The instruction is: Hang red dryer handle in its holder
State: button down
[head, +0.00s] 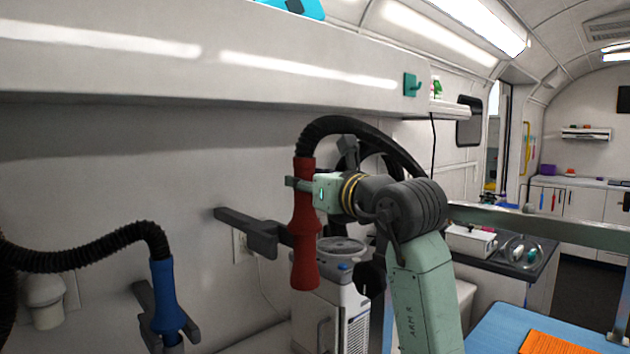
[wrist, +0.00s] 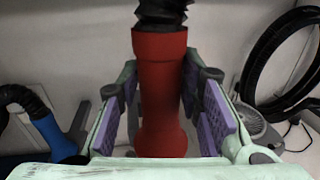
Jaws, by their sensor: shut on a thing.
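The red dryer handle (head: 305,235) hangs upright in my gripper (head: 303,187), with a black ribbed hose (head: 345,125) running from its top. In the wrist view the red handle (wrist: 160,90) stands between the purple finger pads of my gripper (wrist: 163,110), which is shut on it. A dark wall bracket (head: 255,235) with a forked end, seemingly a holder, sticks out just left of the handle in the head view. The handle's lower half is beside the bracket's end; I cannot tell whether they touch.
A blue dryer handle (head: 165,295) sits in a similar bracket at the lower left, with its own black hose (head: 90,250). A white machine (head: 340,300) stands behind and below the red handle. A blue table (head: 510,325) with an orange towel (head: 560,343) is at the lower right.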

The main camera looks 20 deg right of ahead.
jog(key=shift+w+a+f, duration=0.1)
jog(key=shift+w+a, duration=0.15)
jog(key=shift+w, duration=0.4)
jog(key=shift+w+a+f, duration=0.1)
jog(key=shift+w+a, duration=0.15)
jog(key=shift+w, duration=0.35)
jog(key=w+a, duration=0.2)
jog(key=w, duration=0.4)
jog(key=shift+w+a, duration=0.15)
jog(key=shift+f+b, duration=0.3)
dwell(0.6)
jog(key=shift+f+b, duration=0.3)
jog(key=shift+f, duration=0.05)
jog(key=c, duration=1.1)
grip_release()
